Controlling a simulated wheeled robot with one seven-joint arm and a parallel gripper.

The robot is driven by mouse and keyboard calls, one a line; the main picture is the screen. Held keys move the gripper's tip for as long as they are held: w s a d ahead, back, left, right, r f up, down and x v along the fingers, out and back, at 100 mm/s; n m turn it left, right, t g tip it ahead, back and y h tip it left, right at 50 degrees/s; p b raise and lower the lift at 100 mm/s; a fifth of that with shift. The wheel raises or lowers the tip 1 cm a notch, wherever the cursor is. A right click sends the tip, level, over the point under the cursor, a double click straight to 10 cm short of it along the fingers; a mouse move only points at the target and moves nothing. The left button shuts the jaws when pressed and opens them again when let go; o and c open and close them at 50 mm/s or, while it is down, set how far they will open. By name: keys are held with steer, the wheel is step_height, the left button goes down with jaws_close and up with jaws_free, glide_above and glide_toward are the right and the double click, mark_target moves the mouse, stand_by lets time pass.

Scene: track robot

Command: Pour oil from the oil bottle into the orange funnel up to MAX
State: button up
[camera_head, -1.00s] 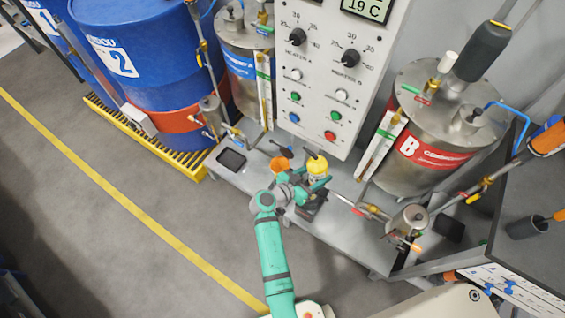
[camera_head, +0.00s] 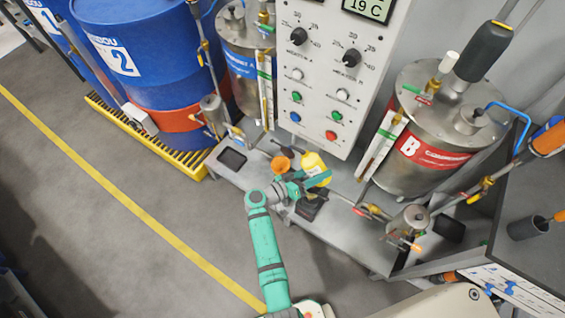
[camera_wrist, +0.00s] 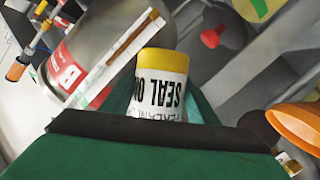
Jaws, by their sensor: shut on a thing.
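The oil bottle (camera_head: 313,162) is yellow with a white label. My gripper (camera_head: 318,181) is shut on it above the grey bench. In the head view the bottle leans, its upper end toward the left. In the wrist view the bottle (camera_wrist: 160,85) stands between my fingers, with "SEAL OIL" lettering upside down and a yellow end at the top. The orange funnel (camera_head: 281,163) is just left of the bottle, apart from it; its rim (camera_wrist: 296,124) shows at the right of the wrist view. The oil level and MAX mark cannot be made out.
The control panel (camera_head: 334,85) stands behind the bench (camera_head: 342,232). A steel tank marked B (camera_head: 432,130) is at the right. A dark tray (camera_head: 232,158) lies on the left of the bench. Pipes and valves (camera_head: 408,218) stand on the right.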

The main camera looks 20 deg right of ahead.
steer(key=shift+s+d+n+h, duration=0.1)
steer(key=shift+n+h, duration=0.2)
steer(key=shift+n, duration=0.1)
steer(key=shift+s+d+f+n+h, duration=0.25)
steer(key=shift+f+n+h, duration=0.2)
steer(key=shift+n, duration=0.25)
steer(key=shift+s+r+n+h, duration=0.15)
steer(key=shift+n+h, duration=0.1)
steer(key=shift+n, duration=0.3)
steer(key=shift+w+r+n+h, duration=0.1)
steer(key=shift+r+n+h, duration=0.1)
steer(key=shift+n, duration=0.35)
stand_by(0.8)
steer(key=shift+f, duration=0.1)
